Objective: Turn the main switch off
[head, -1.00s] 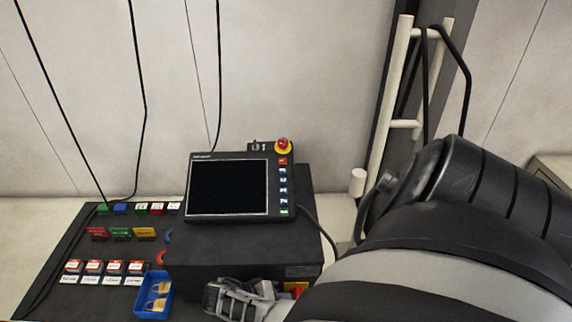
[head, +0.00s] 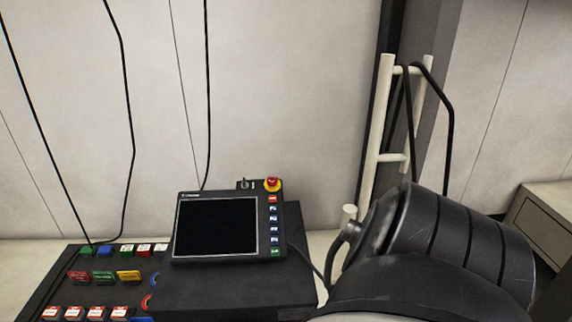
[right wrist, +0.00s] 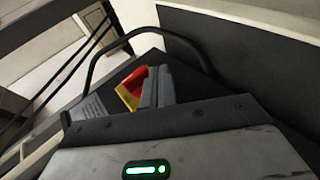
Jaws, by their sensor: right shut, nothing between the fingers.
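The main switch, a red handle on a yellow plate (right wrist: 131,88), shows in the right wrist view, partly hidden by my gripper. My right gripper (right wrist: 157,88) is shut and empty, with its grey finger right beside the red handle. I cannot tell whether it touches the handle. In the head view the switch and the right gripper are below the picture's lower edge, and only my right arm shows at the lower right. My left gripper is in neither view.
A black control box carries a screen panel (head: 216,228) with a red emergency stop button (head: 272,184). Coloured tags (head: 104,277) and red-and-white padlocks or blocks (head: 96,313) lie on the dark board at left. A pale pipe rack (head: 376,130) with black cable stands behind my arm.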

